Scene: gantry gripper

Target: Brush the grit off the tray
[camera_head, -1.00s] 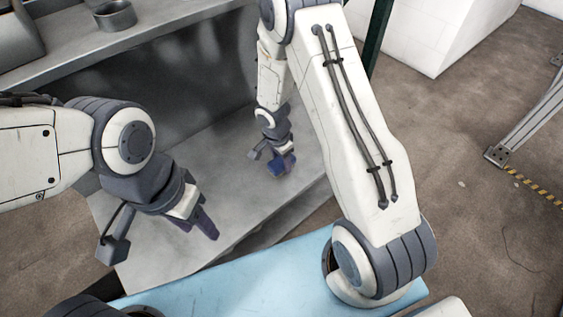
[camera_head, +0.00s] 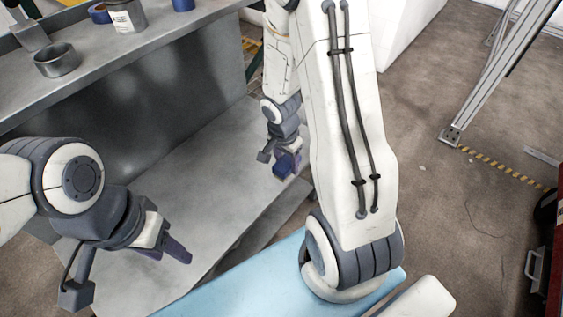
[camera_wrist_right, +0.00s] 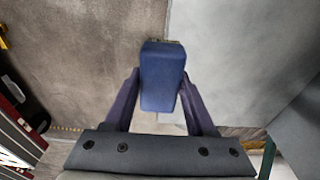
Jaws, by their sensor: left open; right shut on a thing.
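My right gripper (camera_head: 287,166) is shut on a dark blue block-like thing (camera_wrist_right: 163,78), probably the brush. A thin, rough strip shows at its far end in the right wrist view, too small to make out. The blue thing also shows in the head view (camera_head: 285,166), near the right edge of the grey lower shelf (camera_head: 215,205). Whether it touches the shelf, I cannot tell. My left gripper (camera_head: 177,250) is open and empty over the shelf's near left part. I cannot make out a separate tray or any grit.
An upper grey bench surface (camera_head: 120,45) holds a round metal cup (camera_head: 57,60), a labelled can (camera_head: 126,16) and blue tape rolls (camera_head: 98,13). A metal frame leg (camera_head: 480,95) stands at right. A red case (camera_head: 553,260) is at the right edge. Brown floor is open between.

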